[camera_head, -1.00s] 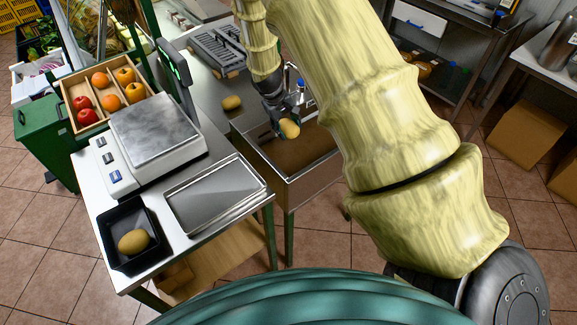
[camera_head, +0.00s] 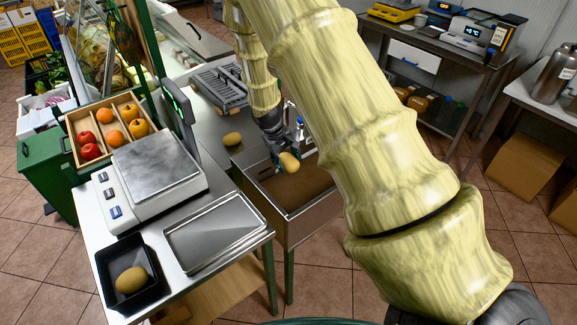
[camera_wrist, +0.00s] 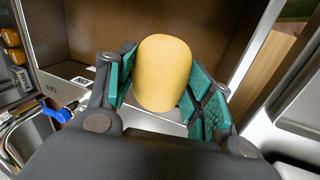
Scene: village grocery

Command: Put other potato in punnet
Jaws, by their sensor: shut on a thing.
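A yellow-brown potato (camera_head: 289,162) is held in my gripper (camera_head: 282,157), above the brown-bottomed sink-like basin (camera_head: 297,185). In the wrist view the held potato (camera_wrist: 163,72) sits between the green pads of my gripper (camera_wrist: 160,90). A second potato (camera_head: 131,280) lies in the black punnet (camera_head: 157,292) at the near left of the counter. A third potato (camera_head: 232,139) lies on the metal counter behind the basin's left side.
A scale (camera_head: 150,178) and an empty metal tray (camera_head: 213,233) stand between the punnet and the basin. A wooden crate (camera_head: 72,131) holds apples and oranges. A dark display post rises behind the scale.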

